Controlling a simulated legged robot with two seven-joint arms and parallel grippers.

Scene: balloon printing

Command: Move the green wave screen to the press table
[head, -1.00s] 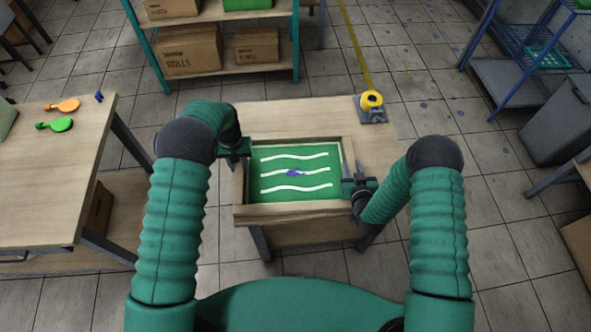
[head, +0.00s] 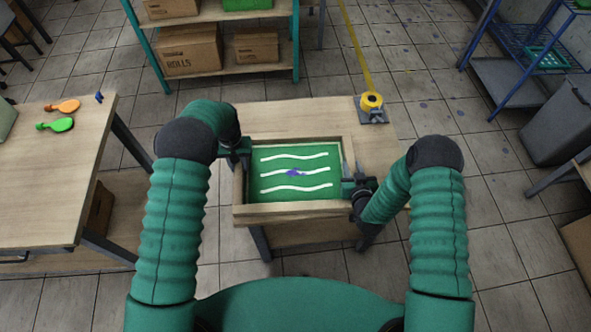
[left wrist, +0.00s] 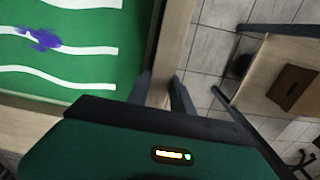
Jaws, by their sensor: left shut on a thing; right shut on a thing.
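The green wave screen (head: 295,158) is a wooden-framed green panel with white wavy lines and a purple smudge. It is in front of me at the small wooden table (head: 290,113); whether it touches the tabletop I cannot tell. My left gripper (head: 243,158) is shut on the left side of its frame. The left wrist view shows the fingers (left wrist: 163,92) on either side of the wooden frame, with the green panel (left wrist: 75,60) beside them. My right gripper (head: 350,180) is shut on the right side of the frame.
A shelf with boxes (head: 190,50) stands behind. Tiled floor is open to the right.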

